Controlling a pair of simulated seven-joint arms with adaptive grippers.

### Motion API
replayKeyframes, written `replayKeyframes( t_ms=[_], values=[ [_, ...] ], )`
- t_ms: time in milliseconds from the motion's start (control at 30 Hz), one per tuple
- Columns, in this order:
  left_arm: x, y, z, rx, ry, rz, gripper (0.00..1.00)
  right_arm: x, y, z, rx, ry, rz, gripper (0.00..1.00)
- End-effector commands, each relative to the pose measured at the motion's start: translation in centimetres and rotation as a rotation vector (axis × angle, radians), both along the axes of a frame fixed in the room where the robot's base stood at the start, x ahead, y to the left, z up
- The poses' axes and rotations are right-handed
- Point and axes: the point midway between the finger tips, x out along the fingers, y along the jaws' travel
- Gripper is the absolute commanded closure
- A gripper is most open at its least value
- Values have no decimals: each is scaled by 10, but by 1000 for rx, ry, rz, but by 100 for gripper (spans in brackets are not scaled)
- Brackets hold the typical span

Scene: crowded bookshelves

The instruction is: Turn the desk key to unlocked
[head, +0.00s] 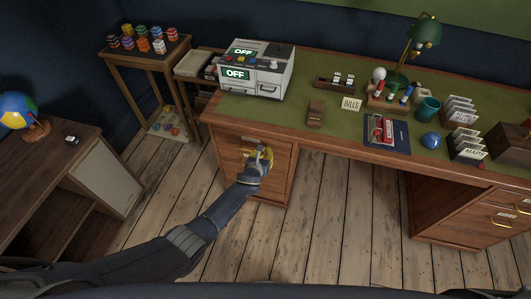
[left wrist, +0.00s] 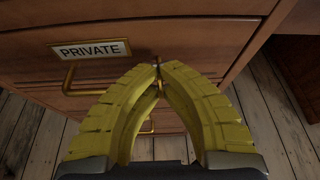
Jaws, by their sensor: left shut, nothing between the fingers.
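My left gripper (head: 260,153) is in front of the desk's left drawer front (head: 225,143). In the left wrist view its yellow fingers (left wrist: 158,66) are shut, with the tips meeting at the drawer face. A small brass piece, apparently the desk key (left wrist: 157,60), shows right at the fingertips. The fingers cover most of it, so its turn angle cannot be told. The drawer carries a "PRIVATE" label (left wrist: 90,50) and a brass handle (left wrist: 72,82) left of the fingertips. My right gripper is not in view.
The green-topped desk (head: 325,67) bears a grey box with "OFF" displays (head: 270,75), a lamp (head: 425,30) and a mug (head: 428,108). A side cabinet with a globe (head: 17,108) stands at left. The wooden floor in front is clear.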

Motion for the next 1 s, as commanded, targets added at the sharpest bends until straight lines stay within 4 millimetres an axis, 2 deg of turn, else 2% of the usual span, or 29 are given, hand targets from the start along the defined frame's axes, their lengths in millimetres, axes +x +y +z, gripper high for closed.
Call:
replayKeyframes(
  t_ms=[267, 600, 1000],
  values=[
    [0, 1, 0, -76, 19, 0, 100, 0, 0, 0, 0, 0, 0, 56],
    [0, 0, 0, -279, 71, 2, 100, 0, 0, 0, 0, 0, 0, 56],
    [1, 0, 0, -443, 112, 0, 100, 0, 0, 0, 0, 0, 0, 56]
  ],
)
